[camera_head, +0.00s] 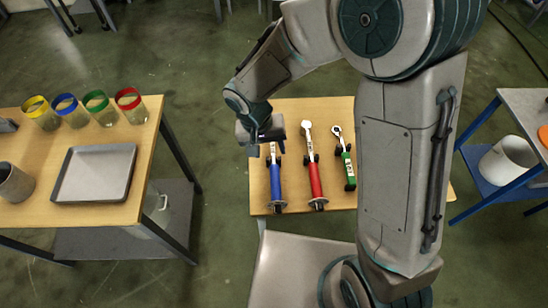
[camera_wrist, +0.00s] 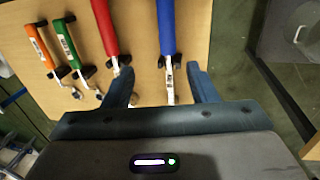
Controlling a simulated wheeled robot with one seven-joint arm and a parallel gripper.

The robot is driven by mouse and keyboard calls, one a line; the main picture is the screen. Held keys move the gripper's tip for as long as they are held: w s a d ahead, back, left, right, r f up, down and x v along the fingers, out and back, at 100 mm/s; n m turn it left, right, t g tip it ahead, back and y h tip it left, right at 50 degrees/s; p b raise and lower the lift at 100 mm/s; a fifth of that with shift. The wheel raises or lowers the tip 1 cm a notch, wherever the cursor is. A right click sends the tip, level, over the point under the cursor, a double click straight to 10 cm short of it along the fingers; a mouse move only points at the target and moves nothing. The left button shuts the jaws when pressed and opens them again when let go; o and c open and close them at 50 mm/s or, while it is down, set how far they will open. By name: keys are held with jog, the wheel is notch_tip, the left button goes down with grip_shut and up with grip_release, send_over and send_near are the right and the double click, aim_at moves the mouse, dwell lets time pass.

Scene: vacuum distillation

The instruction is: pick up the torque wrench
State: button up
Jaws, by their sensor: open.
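Several torque wrenches lie side by side on a small wooden table (camera_head: 297,112). In the head view these are a blue-handled wrench (camera_head: 275,183), a red-handled wrench (camera_head: 315,180) and a green-handled wrench (camera_head: 349,172). The wrist view also shows an orange-handled wrench (camera_wrist: 40,46), hidden behind my arm in the head view. My gripper (camera_head: 265,140) is open and empty over the head end of the blue wrench. In the wrist view, the blue wrench's metal shaft (camera_wrist: 169,82) lies between the two spread fingers. The red wrench (camera_wrist: 104,28) reaches close to the left finger.
A wooden bench (camera_head: 115,124) on the left holds a grey tray (camera_head: 95,172), several jars with coloured rims (camera_head: 75,112) and a metal cup (camera_head: 14,182). A blue-framed cart (camera_head: 478,180) with a white bucket (camera_head: 507,160) stands right. Open floor separates bench and table.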

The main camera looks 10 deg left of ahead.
send_over(273, 172)
jog(key=f, duration=0.9)
jog(key=shift+s+a+p, duration=0.1)
jog(key=shift+s+p, duration=0.2)
jog(key=shift+s, duration=0.05)
jog(key=shift+w+f+p, duration=0.2)
jog(key=shift+f+p, duration=0.15)
jog(key=shift+f, duration=0.6)
jog(key=shift+w+f+p, duration=0.15)
jog(key=shift+f+p, duration=0.15)
jog(key=shift+f, duration=1.3)
jog(key=shift+w, duration=0.1)
grip_shut()
